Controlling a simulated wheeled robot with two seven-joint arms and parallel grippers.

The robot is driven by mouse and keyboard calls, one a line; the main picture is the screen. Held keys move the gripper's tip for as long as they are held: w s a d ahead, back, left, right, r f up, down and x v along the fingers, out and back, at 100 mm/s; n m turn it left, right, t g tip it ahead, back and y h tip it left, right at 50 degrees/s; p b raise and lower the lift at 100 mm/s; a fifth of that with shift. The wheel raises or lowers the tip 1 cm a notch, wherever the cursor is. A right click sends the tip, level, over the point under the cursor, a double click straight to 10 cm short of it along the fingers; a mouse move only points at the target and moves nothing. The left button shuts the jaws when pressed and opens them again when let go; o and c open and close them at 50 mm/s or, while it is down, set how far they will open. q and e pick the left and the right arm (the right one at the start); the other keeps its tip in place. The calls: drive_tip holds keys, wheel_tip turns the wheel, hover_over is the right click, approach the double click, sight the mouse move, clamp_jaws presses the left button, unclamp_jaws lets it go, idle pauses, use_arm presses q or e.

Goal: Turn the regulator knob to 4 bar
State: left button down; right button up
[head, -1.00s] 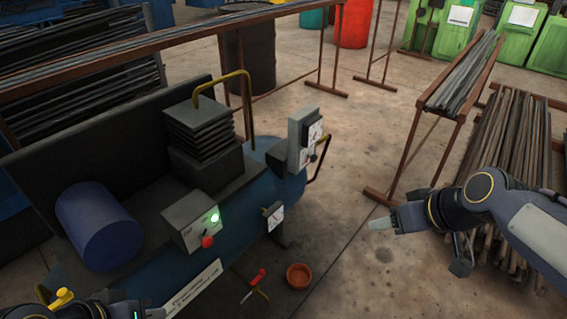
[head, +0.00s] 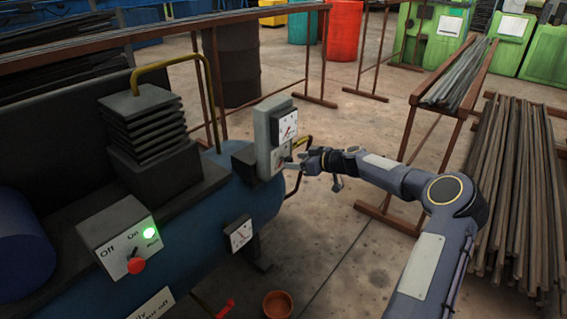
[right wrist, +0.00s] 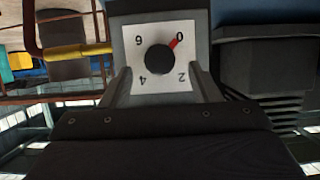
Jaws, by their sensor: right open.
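The grey regulator box (head: 265,140) stands at the right end of the blue tank. It carries an upper gauge (head: 286,127) and a lower white dial (head: 279,157). In the right wrist view the dial (right wrist: 183,86) appears upside down, marked 0, 2, 4 and 6. Its round black knob (right wrist: 160,60) has a red pointer aimed at 0. My right gripper (head: 296,169) is open in front of the lower dial. In the wrist view its fingers stand either side of the dial's lower part; contact with the knob is not visible. My left gripper is out of view.
A grey switch box (head: 115,237) with a green light and red knob sits on the tank. Another gauge (head: 239,233) is on the tank's side. A yellow bent pipe (head: 190,58) rises behind. A brown pot (head: 277,304) stands on the open floor.

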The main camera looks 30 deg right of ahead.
sight(291, 161)
drive_tip(key=shift+x, duration=2.15)
drive_tip(key=shift+f, duration=0.1)
drive_tip(key=c, duration=1)
